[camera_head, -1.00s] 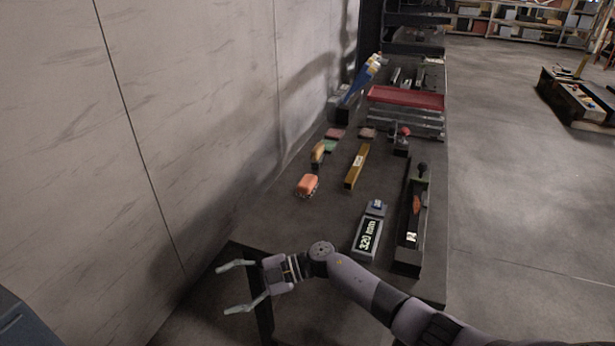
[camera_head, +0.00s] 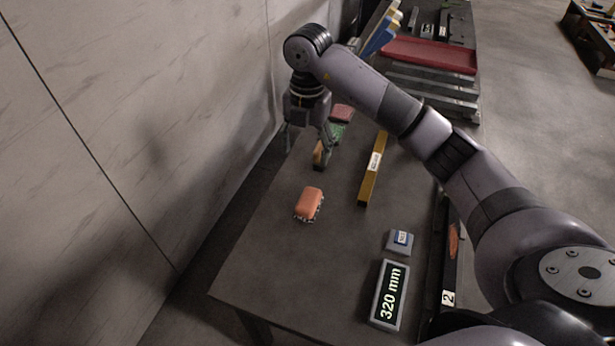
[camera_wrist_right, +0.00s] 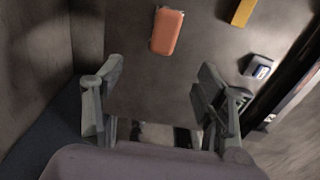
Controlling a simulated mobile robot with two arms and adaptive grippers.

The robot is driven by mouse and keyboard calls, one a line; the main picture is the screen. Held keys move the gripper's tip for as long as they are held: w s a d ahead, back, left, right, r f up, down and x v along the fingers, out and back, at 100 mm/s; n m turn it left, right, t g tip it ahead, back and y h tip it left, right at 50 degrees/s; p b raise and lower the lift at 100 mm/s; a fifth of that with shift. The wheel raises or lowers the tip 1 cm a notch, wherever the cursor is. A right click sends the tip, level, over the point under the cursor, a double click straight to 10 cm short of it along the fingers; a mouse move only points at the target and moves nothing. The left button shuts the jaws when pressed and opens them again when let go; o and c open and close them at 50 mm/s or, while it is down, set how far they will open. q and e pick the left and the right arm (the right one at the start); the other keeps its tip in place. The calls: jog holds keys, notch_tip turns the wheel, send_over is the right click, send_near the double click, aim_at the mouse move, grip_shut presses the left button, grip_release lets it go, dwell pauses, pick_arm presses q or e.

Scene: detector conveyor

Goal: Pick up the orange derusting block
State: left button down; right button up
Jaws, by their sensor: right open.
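The orange block (camera_head: 309,202), a rounded bar on a thin metallic base, lies on the dark table (camera_head: 260,260) left of centre. It also shows at the top middle of the right wrist view (camera_wrist_right: 167,32). My right gripper (camera_head: 308,150) is open and empty, pointing down behind the block in the head view, near the wall. In the wrist view its spread fingers (camera_wrist_right: 155,85) frame bare tabletop, and the block lies beyond them, apart from both. My left gripper is not in view.
A yellow bar (camera_head: 373,170) lies right of the block. A small orange-yellow piece (camera_head: 318,155) is partly hidden by my gripper. A display reading 320 mm (camera_head: 390,295) and a small grey-blue block (camera_head: 400,241) stand nearer. The wall (camera_head: 130,130) runs close along the left. A red tray (camera_head: 430,54) is farther back.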

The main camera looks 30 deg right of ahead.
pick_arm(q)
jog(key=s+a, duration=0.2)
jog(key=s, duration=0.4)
pick_arm(e)
jog(key=p, duration=0.1)
send_over(309, 198)
notch_tip(309, 198, down, 8)
jog(key=shift+w+r, duration=0.1)
jog(key=shift+w, duration=0.05)
notch_tip(309, 198, down, 3)
jog(key=shift+w+f, duration=0.1)
jog(key=shift+f, duration=0.05)
jog(key=shift+f+p, duration=0.2)
jog(key=shift+p, duration=0.15)
jog(key=shift+f, duration=0.3)
jog(key=f+p, duration=0.1)
jog(key=f, duration=0.2)
jog(key=shift+s+f+p, duration=0.3)
jog(key=shift+s+p, duration=0.05)
jog(key=shift+p, duration=0.05)
jog(key=shift+f, duration=0.4)
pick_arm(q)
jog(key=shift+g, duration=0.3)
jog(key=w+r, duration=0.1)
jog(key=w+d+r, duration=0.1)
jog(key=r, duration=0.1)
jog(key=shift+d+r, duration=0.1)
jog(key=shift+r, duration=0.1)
pick_arm(e)
jog(key=shift+w, duration=0.1)
